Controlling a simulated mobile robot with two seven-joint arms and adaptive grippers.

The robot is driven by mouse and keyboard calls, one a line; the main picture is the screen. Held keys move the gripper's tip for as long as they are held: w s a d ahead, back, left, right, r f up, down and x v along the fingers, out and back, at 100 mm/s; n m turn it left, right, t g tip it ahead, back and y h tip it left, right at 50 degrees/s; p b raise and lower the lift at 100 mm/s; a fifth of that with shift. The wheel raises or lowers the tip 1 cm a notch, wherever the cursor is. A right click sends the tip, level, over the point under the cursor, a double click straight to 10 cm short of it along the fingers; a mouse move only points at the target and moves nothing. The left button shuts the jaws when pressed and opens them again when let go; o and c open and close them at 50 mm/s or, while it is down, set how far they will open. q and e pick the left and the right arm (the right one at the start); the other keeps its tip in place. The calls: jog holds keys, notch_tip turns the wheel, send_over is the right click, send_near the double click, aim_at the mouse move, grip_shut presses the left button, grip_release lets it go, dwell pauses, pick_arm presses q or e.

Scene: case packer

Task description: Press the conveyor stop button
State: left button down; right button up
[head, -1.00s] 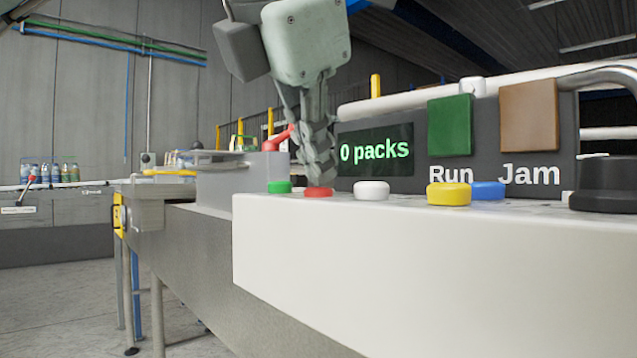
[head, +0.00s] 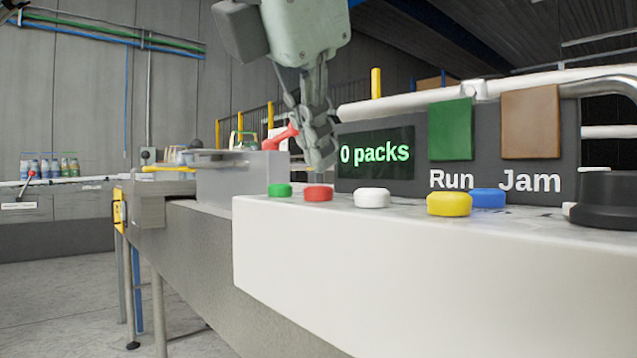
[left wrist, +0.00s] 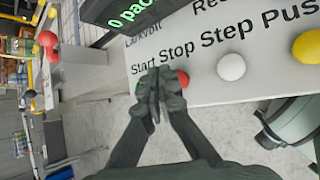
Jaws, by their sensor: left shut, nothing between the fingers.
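The red stop button (head: 318,194) stands on the white control panel (head: 330,255), between a green button (head: 279,190) and a white button (head: 372,198). In the left wrist view the red button (left wrist: 183,79) shows just right of my fingertips, by the printed word "Stop". My left gripper (head: 324,165) is shut and empty, pointing down. In the head view its tips are above the red button, with a small gap visible. My right gripper is not in view.
A yellow button (head: 449,204), a blue button (head: 488,198) and a black knob (head: 607,199) stand farther right. Behind is a display (head: 375,152) reading "0 packs", with a green "Run" plate (head: 450,130) and a brown "Jam" plate (head: 530,123). A red lever (head: 281,136) is beyond the gripper.

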pick_arm(q)
jog(key=shift+r+p, duration=1.8)
jog(key=shift+r, duration=0.75)
